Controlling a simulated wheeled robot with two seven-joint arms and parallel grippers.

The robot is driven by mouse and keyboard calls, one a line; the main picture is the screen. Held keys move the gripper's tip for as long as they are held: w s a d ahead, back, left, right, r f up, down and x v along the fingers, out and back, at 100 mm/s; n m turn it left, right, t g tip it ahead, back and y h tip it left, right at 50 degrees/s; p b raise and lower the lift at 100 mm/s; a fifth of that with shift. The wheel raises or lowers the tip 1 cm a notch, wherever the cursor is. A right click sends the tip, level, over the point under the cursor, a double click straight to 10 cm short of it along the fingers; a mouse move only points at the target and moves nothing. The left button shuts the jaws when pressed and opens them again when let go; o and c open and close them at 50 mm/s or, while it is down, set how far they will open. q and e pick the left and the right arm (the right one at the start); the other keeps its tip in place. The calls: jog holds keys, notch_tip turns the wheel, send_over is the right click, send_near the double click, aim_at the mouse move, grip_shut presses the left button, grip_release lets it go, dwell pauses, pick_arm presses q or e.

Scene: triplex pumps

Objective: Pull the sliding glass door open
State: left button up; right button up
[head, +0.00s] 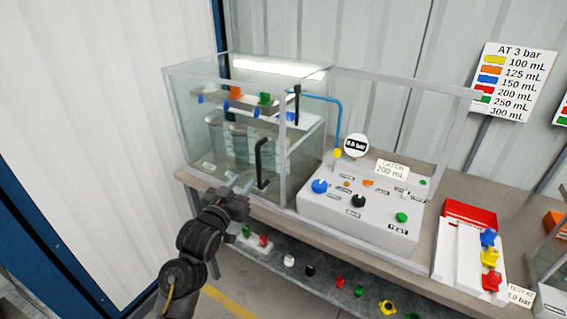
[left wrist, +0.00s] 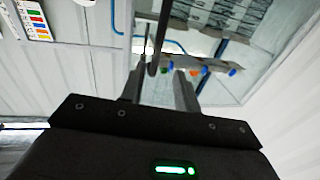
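The glass case (head: 185,110) stands at the back left of the bench, and its front glass door (head: 273,187) carries a black bar handle (head: 262,162). The handle also shows in the left wrist view (left wrist: 160,40), ahead of the fingers and roughly in line with the gap between them. My left gripper (head: 241,183) is in front of the door, a little left of the handle's lower end. Its two fingers are apart with nothing visibly held; contact with the handle cannot be told. My right gripper is out of view.
A white control panel (head: 350,220) with knobs stands right of the door. A red and white box (head: 462,240) with coloured fittings is farther right. A lower shelf (head: 330,288) holds several small coloured parts. A white wall is on the left.

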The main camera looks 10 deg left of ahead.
aim_at(257, 165)
pick_arm(q)
jog(key=w, duration=0.3)
jog(key=w+d+p, duration=0.1)
jog(key=w, duration=0.2)
jog(key=w+d+p, duration=0.1)
jog(key=w, duration=0.2)
jog(key=shift+w+d+f, duration=0.1)
jog(key=shift+w+d, duration=0.1)
jog(key=shift+w, duration=0.5)
jog(key=shift+c, duration=0.2)
grip_shut()
